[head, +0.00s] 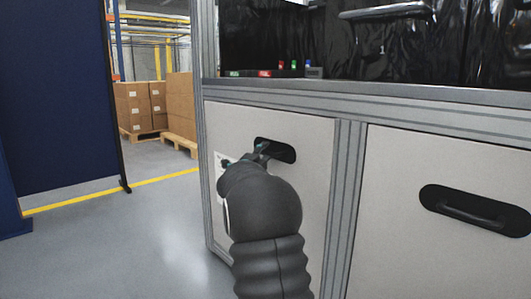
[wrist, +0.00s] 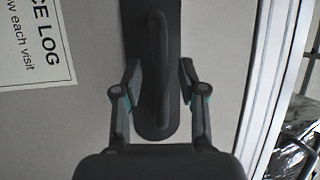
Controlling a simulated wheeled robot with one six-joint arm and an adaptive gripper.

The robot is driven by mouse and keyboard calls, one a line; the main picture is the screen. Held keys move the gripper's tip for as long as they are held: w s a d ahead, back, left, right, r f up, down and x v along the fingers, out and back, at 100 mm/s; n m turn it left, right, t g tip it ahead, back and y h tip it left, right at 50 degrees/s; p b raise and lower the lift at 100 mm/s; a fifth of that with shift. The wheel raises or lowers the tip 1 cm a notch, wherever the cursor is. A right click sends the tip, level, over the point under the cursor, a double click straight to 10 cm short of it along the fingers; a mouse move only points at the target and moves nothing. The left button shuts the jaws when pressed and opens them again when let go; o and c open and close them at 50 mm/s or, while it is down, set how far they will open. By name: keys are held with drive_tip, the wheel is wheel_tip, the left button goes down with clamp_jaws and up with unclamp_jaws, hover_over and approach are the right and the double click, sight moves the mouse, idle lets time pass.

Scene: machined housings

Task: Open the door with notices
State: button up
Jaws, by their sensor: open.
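The door with notices (head: 310,184) is a light grey panel in an aluminium frame at the lower left of the cabinet. A white notice (head: 221,160) shows on it, partly hidden by my arm; in the wrist view the notice (wrist: 30,42) reads "LOG" and "each visit". The door has a dark recessed handle (wrist: 158,60). My gripper (wrist: 160,72) is open, with one finger on each side of the handle bar and gaps visible between. In the head view my gripper (head: 262,152) is at the handle recess (head: 284,151). The door appears closed.
A second grey door (head: 440,250) with a dark handle (head: 475,212) is to the right. Above is a dark enclosure with small coloured items (head: 281,66). A blue partition (head: 55,100) stands left; the floor between is clear. Boxes on pallets (head: 140,105) are behind.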

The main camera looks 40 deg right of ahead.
drive_tip(key=shift+w+d, duration=0.15)
drive_tip(key=shift+d, duration=0.15)
clamp_jaws()
